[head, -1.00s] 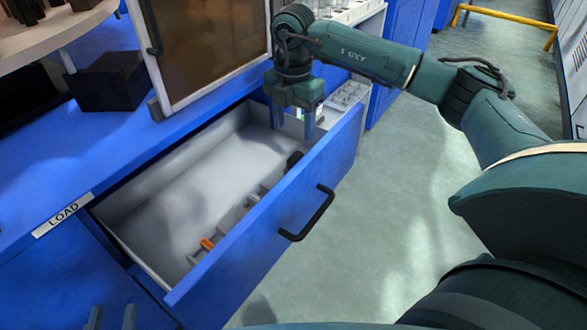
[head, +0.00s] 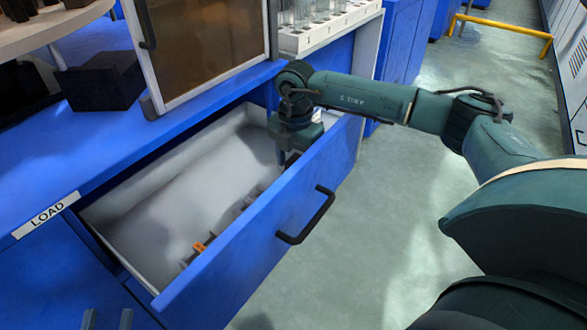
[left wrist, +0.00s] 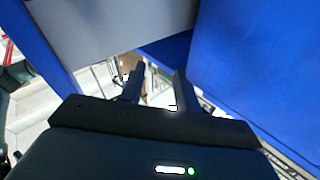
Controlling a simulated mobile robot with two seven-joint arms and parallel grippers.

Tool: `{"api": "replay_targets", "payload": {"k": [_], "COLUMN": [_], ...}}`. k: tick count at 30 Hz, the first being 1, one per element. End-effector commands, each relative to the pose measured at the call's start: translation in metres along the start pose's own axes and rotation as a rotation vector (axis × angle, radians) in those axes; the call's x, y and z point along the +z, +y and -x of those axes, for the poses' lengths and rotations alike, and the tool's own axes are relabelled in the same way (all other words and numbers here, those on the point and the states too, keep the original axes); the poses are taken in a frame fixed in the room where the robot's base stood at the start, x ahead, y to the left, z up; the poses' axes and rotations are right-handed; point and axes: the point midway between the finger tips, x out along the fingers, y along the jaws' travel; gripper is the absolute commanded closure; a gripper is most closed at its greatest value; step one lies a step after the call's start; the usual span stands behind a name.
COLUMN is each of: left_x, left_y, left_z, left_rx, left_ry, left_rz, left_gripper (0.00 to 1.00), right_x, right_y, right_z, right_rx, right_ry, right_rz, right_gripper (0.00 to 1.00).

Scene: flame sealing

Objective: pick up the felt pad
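I cannot pick out the felt pad for certain in either view. Small items lie along the front wall inside the open drawer (head: 235,270), among them an orange piece (head: 200,247) and grey pieces (head: 247,202). My right gripper (head: 287,157) points down into the drawer's far right end, close behind the front wall. Its fingertips are partly hidden, so its opening and what lies between the fingers do not show. My left gripper (head: 107,319) is at the bottom left edge, open. In the left wrist view its fingers (left wrist: 158,72) are apart with nothing between them.
The drawer front has a black handle (head: 306,216). A framed brown panel (head: 205,45) and a black box (head: 102,82) stand on the blue counter behind. A rack of glass tubes (head: 325,25) stands at the back. The floor at right is clear.

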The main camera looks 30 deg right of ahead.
Motion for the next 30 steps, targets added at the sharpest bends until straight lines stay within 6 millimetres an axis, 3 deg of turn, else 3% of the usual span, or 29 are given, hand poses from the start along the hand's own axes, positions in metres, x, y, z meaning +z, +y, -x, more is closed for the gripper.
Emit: {"api": "replay_targets", "payload": {"k": [20,26,30], "left_x": [0.000,0.000,-0.005], "left_y": [0.000,0.000,-0.002], "left_z": [0.000,0.000,-0.001], "left_rx": [0.000,0.000,-0.001], "left_ry": [-0.002,-0.002,-0.011], "left_rz": [0.000,0.000,-0.003], "left_gripper": [0.67,0.67,0.67], "right_x": [0.000,0.000,0.000], "right_y": [0.000,0.000,0.001], "right_z": [0.001,0.003,0.019], "right_rx": [0.000,0.001,0.003], "right_ry": [0.001,0.001,0.001], "right_rz": [0.000,0.000,0.000], "right_gripper": [0.94,0.95,0.95]}}
